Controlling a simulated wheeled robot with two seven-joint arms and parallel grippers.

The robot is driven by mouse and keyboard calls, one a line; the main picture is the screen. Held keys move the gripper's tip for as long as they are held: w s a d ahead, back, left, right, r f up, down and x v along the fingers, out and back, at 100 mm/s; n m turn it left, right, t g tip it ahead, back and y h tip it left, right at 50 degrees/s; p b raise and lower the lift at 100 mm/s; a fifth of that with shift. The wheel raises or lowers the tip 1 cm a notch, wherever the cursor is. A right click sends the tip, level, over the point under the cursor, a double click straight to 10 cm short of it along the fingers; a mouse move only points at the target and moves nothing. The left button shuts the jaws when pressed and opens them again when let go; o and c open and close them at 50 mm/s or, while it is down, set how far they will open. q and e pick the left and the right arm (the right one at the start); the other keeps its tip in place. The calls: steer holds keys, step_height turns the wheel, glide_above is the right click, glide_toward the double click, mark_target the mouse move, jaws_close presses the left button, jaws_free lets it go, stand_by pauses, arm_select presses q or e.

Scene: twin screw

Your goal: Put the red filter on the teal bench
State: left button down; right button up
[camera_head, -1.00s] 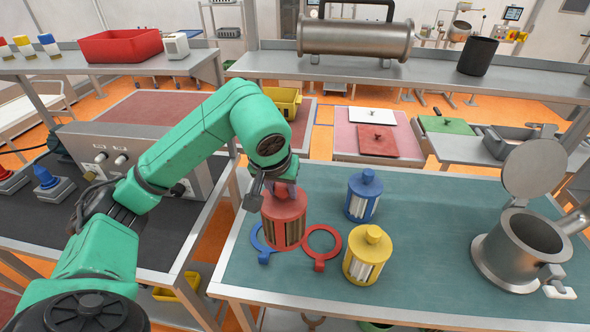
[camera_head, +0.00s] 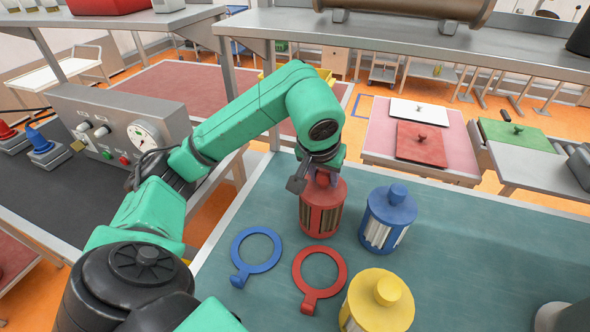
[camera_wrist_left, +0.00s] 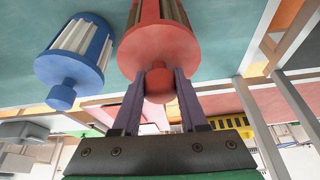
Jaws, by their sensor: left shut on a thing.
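The red filter (camera_head: 322,208) is upright at the far left part of the teal bench (camera_head: 465,235), beyond the blue and red rings. My left gripper (camera_head: 322,180) comes down over its top and is shut on its knob. In the left wrist view the two fingers (camera_wrist_left: 155,90) close around the red knob, and the red filter (camera_wrist_left: 158,42) extends past them. Its base appears at the bench surface, but I cannot tell whether it touches. My right gripper is not in view.
A blue filter (camera_head: 388,218) stands just right of the red one, and a yellow filter (camera_head: 378,304) stands nearer. A blue ring (camera_head: 238,267) and a red ring (camera_head: 296,285) lie flat in front. The bench's right side is largely clear.

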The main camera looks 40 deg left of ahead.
arm_select(q)
steer(key=shift+w+a+r, duration=0.15)
steer(key=shift+a, duration=0.3)
steer(key=w+a+p, duration=0.3)
steer(key=a, duration=0.4)
steer(key=w+a+f+p, duration=0.1)
steer(key=w+a+p, duration=0.2)
steer(key=a, duration=0.5)
steer(key=shift+w+f+p, duration=0.3)
steer(key=shift+w+p, duration=0.05)
steer(key=shift+w, duration=0.3)
steer(key=shift+f, duration=0.2)
steer(key=shift+c, duration=2.2)
jaws_free()
steer(key=shift+r, duration=0.1)
